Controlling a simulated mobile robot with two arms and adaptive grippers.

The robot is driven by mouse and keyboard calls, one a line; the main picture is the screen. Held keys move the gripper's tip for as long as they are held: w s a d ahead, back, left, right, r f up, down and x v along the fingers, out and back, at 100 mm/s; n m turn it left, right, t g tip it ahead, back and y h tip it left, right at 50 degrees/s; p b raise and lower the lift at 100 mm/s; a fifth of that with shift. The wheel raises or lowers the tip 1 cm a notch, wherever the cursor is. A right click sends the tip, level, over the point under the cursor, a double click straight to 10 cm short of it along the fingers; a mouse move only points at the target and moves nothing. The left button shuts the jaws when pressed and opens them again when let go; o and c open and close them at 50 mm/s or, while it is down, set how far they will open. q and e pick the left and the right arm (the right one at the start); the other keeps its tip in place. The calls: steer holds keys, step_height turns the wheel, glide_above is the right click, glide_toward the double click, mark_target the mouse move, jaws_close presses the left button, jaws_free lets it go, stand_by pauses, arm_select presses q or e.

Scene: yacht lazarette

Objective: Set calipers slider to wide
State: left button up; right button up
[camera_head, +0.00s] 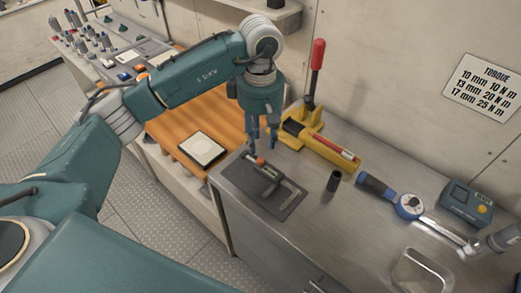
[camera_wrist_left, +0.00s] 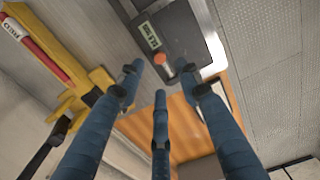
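The calipers (camera_head: 268,171) lie on a dark mat (camera_head: 286,202) at the near left corner of the steel bench, with an orange-red knob (camera_head: 260,161) toward their far end. In the left wrist view the knob (camera_wrist_left: 160,59) and a small display (camera_wrist_left: 148,37) show between the fingers; the rest is partly cut off. My left gripper (camera_head: 262,148) hangs fingers-down just above the knob end. Its three blue fingers (camera_wrist_left: 160,90) are spread and hold nothing. I cannot tell whether a fingertip touches the calipers.
A yellow tool with a red handle (camera_head: 318,60) stands behind the gripper. A dark cylinder (camera_head: 333,181), a blue-handled torque wrench (camera_head: 408,206), a teal meter (camera_head: 467,205) and a clear tray (camera_head: 420,272) lie to the right. An orange wooden surface (camera_head: 180,125) adjoins at left.

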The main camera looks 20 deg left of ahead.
arm_select(q)
steer(key=shift+r, duration=2.3)
